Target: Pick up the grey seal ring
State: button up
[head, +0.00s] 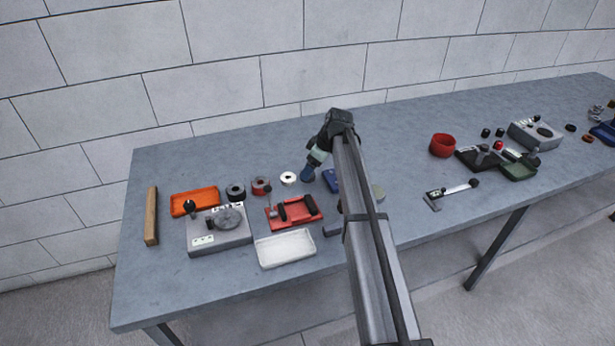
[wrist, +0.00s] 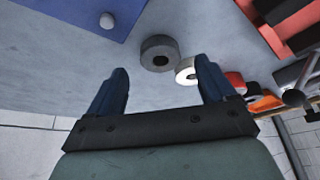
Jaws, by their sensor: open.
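The grey seal ring (wrist: 147,55) lies flat on the table in the wrist view, with a dark hole in its middle. It shows between and beyond the two blue fingertips of my gripper (wrist: 160,66). My gripper is open, with nothing held between the fingers. In the head view my gripper (head: 308,174) is low over the table, just right of a white ring (head: 288,173). I cannot make out the grey ring in the head view; the gripper seems to hide it.
The white ring also shows beside the grey ring in the wrist view (wrist: 181,74). A red tray (head: 306,223), a white tray (head: 285,262) and an orange tray (head: 182,209) stand leftward and nearer.

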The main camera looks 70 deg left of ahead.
jog(key=shift+x, duration=1.55)
jog(key=shift+c, duration=0.3)
jog(key=c, duration=1.1)
